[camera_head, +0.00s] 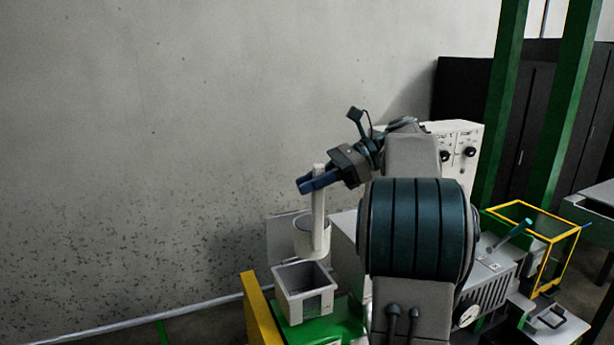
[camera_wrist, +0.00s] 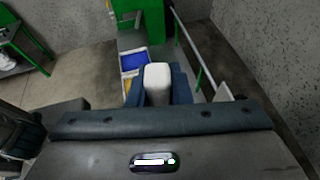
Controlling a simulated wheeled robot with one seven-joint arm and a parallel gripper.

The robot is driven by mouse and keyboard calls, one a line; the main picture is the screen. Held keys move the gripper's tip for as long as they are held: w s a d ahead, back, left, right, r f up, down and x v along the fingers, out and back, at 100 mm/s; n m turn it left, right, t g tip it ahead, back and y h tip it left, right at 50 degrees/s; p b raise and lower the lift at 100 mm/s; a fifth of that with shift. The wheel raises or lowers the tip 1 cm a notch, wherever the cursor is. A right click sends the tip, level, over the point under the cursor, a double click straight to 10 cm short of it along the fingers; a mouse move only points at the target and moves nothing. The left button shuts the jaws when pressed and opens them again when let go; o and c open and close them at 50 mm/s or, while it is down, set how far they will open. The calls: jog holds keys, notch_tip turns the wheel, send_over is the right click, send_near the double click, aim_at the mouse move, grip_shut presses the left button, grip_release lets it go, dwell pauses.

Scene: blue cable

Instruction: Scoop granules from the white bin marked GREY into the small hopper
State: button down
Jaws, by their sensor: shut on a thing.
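My gripper (camera_head: 318,181) is shut on the upper end of a white scoop's (camera_head: 318,215) handle. The handle hangs upright, with the cup (camera_head: 308,240) at its lower end. The cup is above and apart from a pale square open-topped box (camera_head: 303,308), which looks like the small hopper. I cannot see what the cup holds. In the wrist view the white handle end (camera_wrist: 158,77) sits between my blue fingers (camera_wrist: 158,88). No label reading GREY can be made out, so I cannot pick out that bin.
The box stands on a green machine top (camera_head: 340,325) beside a yellow upright plate (camera_head: 260,310). In the wrist view a bin with blue contents (camera_wrist: 133,61) and part of a yellow one show past my fingers. A yellow-framed guard (camera_head: 553,255) stands at right. My arm hides the middle.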

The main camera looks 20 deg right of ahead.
aim_at(324, 197)
jog(key=shift+s+f, duration=0.1)
jog(key=shift+f, duration=2.2)
jog(key=a+f+n+h+b, duration=0.2)
jog(key=a+f+h+b, duration=1.2)
jog(key=f+h+b, duration=0.5)
jog(key=shift+a+f, duration=0.2)
jog(key=shift+f, duration=0.05)
jog(key=shift+s, duration=0.1)
